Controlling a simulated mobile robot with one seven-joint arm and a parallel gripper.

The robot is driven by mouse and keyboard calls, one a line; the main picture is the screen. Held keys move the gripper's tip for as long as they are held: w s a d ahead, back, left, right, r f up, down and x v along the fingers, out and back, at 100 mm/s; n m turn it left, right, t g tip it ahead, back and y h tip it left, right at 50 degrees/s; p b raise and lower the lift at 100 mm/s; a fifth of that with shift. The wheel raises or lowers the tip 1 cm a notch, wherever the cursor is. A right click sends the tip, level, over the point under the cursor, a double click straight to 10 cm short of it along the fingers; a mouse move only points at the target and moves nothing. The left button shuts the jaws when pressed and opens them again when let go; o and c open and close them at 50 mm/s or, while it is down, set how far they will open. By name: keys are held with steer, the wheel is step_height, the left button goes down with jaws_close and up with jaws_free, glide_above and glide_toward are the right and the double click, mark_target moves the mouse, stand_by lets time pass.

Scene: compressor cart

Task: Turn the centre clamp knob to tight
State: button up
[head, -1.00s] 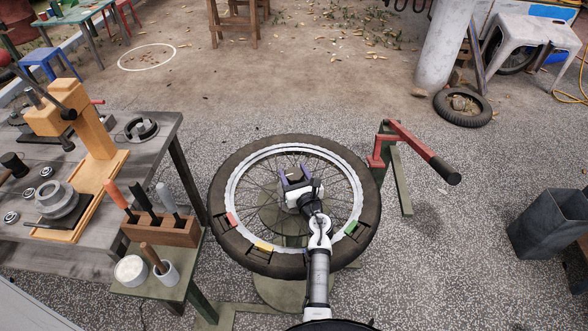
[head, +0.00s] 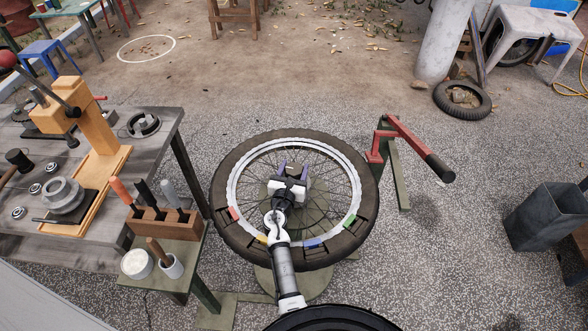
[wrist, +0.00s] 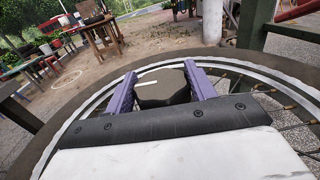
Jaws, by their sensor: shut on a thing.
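The centre clamp knob (wrist: 163,90) is a dark, faceted knob with a white line on top, seen in the wrist view at the middle of the wheel. The white line lies nearly crosswise, slightly tilted. My gripper (wrist: 160,74) has its two purple fingers on either side of the knob and is shut on it. In the head view my gripper (head: 293,166) is over the hub of the spoked wheel (head: 228,242), which lies flat on its stand. The knob is mostly hidden there by the fingers and wrist.
Coloured tags sit around the wheel rim. A red lever with a black grip (head: 440,167) stands at the right of the wheel. A wooden tool block (head: 165,226) and a workbench (head: 160,140) are at the left. A grey bin (head: 540,220) stands at the far right.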

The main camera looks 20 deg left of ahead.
steer(key=shift+r, duration=0.1)
stand_by(0.3)
steer(key=o, duration=1)
steer(key=shift+s, duration=0.1)
